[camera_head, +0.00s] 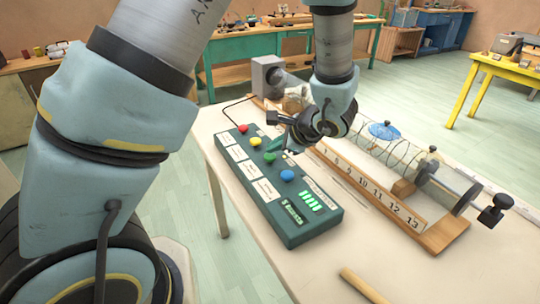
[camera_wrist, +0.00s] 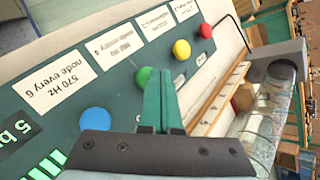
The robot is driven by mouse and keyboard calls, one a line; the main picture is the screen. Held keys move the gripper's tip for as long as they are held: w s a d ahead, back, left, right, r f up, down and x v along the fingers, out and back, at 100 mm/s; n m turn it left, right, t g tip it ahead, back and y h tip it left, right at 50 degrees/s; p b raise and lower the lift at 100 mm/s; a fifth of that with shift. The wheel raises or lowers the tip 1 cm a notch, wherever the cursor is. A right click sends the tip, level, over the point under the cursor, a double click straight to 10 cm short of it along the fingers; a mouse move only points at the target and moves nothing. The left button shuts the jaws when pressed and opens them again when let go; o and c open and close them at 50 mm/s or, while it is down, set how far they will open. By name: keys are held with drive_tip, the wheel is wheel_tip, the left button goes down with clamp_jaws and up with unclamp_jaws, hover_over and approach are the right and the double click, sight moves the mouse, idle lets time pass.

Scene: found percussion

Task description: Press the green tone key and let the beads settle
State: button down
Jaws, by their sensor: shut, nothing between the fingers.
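The green control box (camera_head: 305,232) lies on the pale table with a row of round keys: red, yellow, green and blue. The green key (camera_head: 270,157) is the third from the far end; in the wrist view the green key (camera_wrist: 144,77) is partly hidden behind my fingers. My gripper (camera_head: 286,148) is shut and empty, its teal fingertips (camera_wrist: 165,74) pointing down at the green key. Whether they touch it I cannot tell. The clear tube (camera_head: 400,152) lies along a numbered wooden rail; separate beads inside are too small to make out.
A grey driver box (camera_head: 268,76) stands at the tube's far end. The blue key (camera_head: 287,175) and yellow key (camera_head: 256,142) flank the green one. A wooden stick (camera_head: 362,286) lies at the table's front. Bare tabletop lies between box and stick.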

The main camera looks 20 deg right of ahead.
sight(273, 157)
drive_tip(key=shift+f+b, duration=0.8)
idle(0.7)
drive_tip(key=shift+r, duration=0.1)
drive_tip(key=shift+r+p, duration=0.75)
drive_tip(key=shift+r, duration=0.4)
drive_tip(key=shift+r+p, duration=1.7)
drive_tip(key=shift+r, duration=0.8)
